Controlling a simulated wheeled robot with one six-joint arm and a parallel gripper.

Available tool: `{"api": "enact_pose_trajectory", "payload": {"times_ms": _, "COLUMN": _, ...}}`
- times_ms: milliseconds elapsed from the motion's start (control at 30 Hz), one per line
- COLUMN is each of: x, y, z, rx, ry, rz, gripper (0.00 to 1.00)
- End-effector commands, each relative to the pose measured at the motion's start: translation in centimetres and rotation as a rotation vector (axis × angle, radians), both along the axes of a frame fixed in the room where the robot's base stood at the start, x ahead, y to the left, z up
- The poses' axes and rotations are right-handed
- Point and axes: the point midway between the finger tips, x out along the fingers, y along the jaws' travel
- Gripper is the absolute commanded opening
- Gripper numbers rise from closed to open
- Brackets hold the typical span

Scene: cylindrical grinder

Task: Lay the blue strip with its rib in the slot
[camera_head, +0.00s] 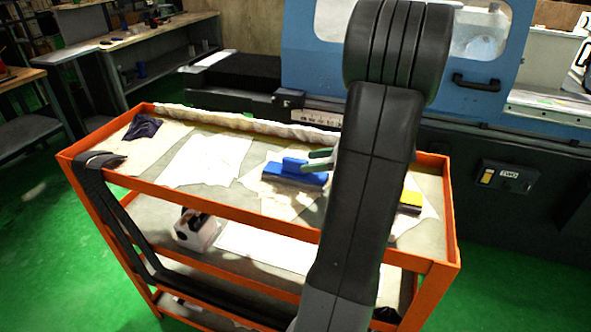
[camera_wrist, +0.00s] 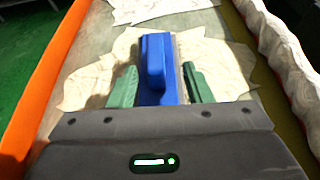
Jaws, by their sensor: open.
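The blue strip (camera_head: 296,178) lies on a pale cloth on the top shelf of an orange cart, with a raised rib on its upper side. In the wrist view the strip (camera_wrist: 178,88) points away from me, its rib (camera_wrist: 154,62) facing up. My gripper (camera_head: 318,160) has green fingers and is open. In the wrist view one finger is on each side of the strip, with a visible gap on the left; contact on the right is unclear. The strip's near end is hidden by my gripper body. I cannot make out a slot.
The orange cart (camera_head: 230,195) has raised rims. A rolled white cloth (camera_head: 245,121) lies along its back edge. A yellow and dark block (camera_head: 411,200) lies right of my arm, partly hidden. A dark cloth (camera_head: 142,128) lies at the left. The blue grinder stands behind.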

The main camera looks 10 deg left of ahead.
Motion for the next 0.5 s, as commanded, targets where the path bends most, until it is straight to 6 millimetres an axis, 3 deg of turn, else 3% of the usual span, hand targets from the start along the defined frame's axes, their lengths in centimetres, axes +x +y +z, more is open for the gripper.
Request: {"api": "enact_pose_trajectory", "payload": {"times_ms": 500, "x": 0.4, "y": 5.2, "z": -1.9, "rx": 0.000, "ry": 0.002, "rz": 0.000, "gripper": 0.45}}
